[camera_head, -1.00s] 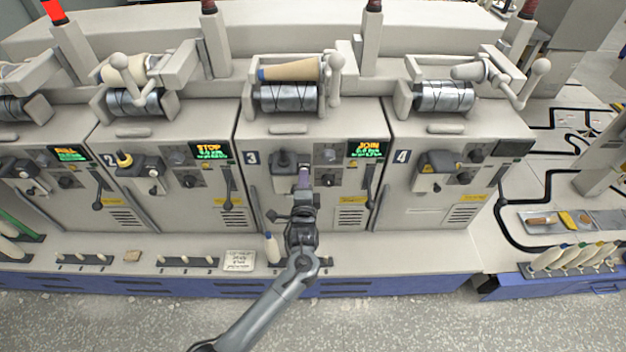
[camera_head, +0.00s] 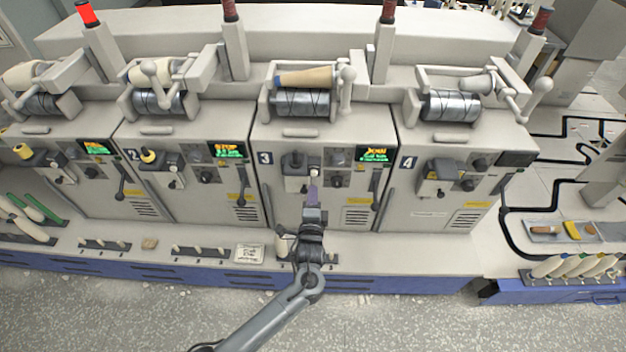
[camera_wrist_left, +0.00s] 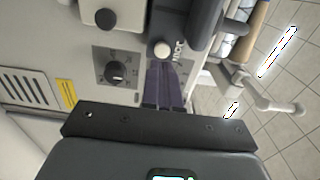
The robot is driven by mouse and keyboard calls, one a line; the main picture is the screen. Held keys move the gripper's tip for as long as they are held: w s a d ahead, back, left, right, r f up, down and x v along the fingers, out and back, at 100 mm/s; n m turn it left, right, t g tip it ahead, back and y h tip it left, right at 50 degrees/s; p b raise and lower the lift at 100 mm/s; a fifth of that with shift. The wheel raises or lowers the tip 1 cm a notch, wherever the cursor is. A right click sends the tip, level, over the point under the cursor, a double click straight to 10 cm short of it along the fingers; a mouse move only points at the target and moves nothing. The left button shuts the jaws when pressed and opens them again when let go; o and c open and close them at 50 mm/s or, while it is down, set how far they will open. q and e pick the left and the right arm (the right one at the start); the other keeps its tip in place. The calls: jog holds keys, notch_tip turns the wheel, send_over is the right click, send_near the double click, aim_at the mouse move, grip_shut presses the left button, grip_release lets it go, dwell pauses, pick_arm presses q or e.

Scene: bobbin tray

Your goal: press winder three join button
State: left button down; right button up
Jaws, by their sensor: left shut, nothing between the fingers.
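Winder three (camera_head: 283,205) stands in the middle of the row in the head view, marked with a blue 3. Its small white round button (camera_head: 314,173) sits on the front panel beside a dark knob; what looks like the same button (camera_wrist_left: 162,49) shows in the left wrist view. Its lit display (camera_head: 376,154) appears to read JOIN. My left gripper (camera_head: 313,188) is shut and empty, with its purple-grey fingers just below the button in the head view. In the wrist view the fingertips (camera_wrist_left: 168,66) lie very near the button; contact cannot be told. My right gripper is not in view.
Winder two (camera_head: 180,195) stands to the left and winder four (camera_head: 425,205) to the right. A ledge with pegs and a white card (camera_head: 249,253) runs below. A dark dial (camera_wrist_left: 116,72) is beside the button. Grey floor lies in front.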

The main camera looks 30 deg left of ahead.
pick_arm(q)
jog(key=p+v, duration=0.1)
jog(key=v, duration=0.7)
jog(key=shift+p, duration=0.3)
jog(key=shift+s+f, duration=0.1)
